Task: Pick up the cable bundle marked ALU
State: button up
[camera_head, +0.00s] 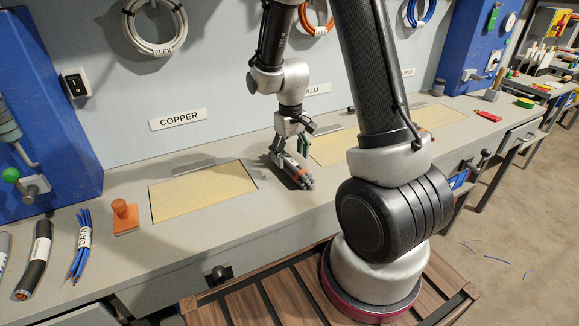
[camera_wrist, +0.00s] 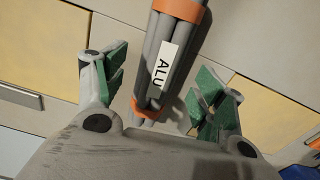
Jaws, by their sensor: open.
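The cable bundle marked ALU (camera_wrist: 178,50) shows in the wrist view as several grey cables with orange bands and a white ALU label. It lies between the two green-padded fingers of my gripper (camera_wrist: 158,92), which are spread apart with a gap on each side. In the head view the bundle (camera_head: 292,171) lies on the bench between two yellow panels. My gripper (camera_head: 290,145) is right above its far end there, and partly covers it. I cannot tell from these views how high the fingers are above the bench top.
The bench holds yellow panels (camera_head: 203,191) and an orange stamp-like block (camera_head: 125,216). A blue DATA bundle (camera_head: 80,245) and a black cable bundle (camera_head: 36,262) lie at the left. A blue machine (camera_head: 48,110) stands behind them. Cable coils (camera_head: 152,25) hang on the wall.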

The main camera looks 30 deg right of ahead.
aim_at(290, 159)
notch_tip(290, 159, down, 4)
jog(key=shift+r, duration=0.15)
jog(key=shift+c, duration=0.4)
jog(key=shift+r, duration=0.1)
jog(key=c, duration=1.5)
